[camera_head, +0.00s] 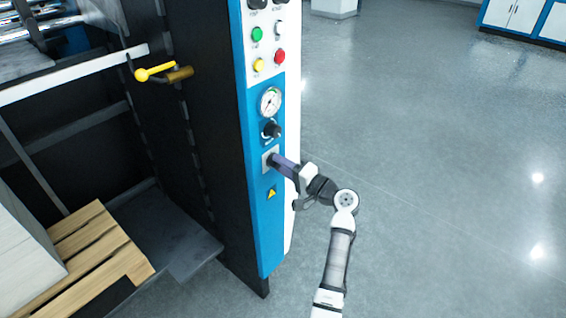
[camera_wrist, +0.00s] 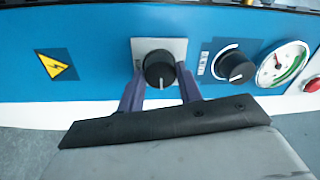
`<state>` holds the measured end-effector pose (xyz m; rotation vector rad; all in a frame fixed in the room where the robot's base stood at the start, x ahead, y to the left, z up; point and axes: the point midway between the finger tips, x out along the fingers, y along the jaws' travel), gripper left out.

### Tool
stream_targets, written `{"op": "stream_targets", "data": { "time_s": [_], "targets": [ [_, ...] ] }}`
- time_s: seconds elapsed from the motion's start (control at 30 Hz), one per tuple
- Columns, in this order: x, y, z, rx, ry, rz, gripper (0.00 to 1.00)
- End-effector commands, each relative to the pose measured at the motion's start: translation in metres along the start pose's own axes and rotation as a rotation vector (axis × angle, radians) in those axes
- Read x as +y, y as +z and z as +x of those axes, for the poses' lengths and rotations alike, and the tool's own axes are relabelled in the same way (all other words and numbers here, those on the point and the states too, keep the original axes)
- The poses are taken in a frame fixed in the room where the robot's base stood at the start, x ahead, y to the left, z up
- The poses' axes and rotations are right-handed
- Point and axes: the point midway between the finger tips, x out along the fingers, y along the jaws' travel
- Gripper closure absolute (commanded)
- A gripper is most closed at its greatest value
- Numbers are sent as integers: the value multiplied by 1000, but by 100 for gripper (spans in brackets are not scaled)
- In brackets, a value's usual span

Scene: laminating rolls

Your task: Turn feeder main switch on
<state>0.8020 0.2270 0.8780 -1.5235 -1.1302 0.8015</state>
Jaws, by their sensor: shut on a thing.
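The feeder main switch is a round black knob (camera_wrist: 159,66) on a pale grey square plate (camera_wrist: 176,46), set in the blue control panel. In the wrist view its white mark points down in the picture, towards my gripper. My gripper (camera_wrist: 160,83) has one purple finger on each side of the knob and is shut on it. In the head view my gripper (camera_head: 275,160) reaches the plate (camera_head: 266,152) from the right, and its fingers hide the knob.
Above the switch are another black knob (camera_head: 272,131), a pressure gauge (camera_head: 270,102) and several coloured buttons. A yellow warning sign (camera_head: 271,192) is below. A yellow-handled lever (camera_head: 155,72) and wooden pallet (camera_head: 100,255) are left. Open floor (camera_head: 440,170) lies right.

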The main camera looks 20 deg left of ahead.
Motion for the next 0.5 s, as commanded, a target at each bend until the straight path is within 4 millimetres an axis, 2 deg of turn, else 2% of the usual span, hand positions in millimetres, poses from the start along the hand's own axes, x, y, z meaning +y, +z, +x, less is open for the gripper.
{"op": "stream_targets", "data": {
  "time_s": [0.2,0.5],
  "targets": [
    [0,0,0,5,0,79,88],
    [0,0,0,7,1,110,88]
  ]
}}
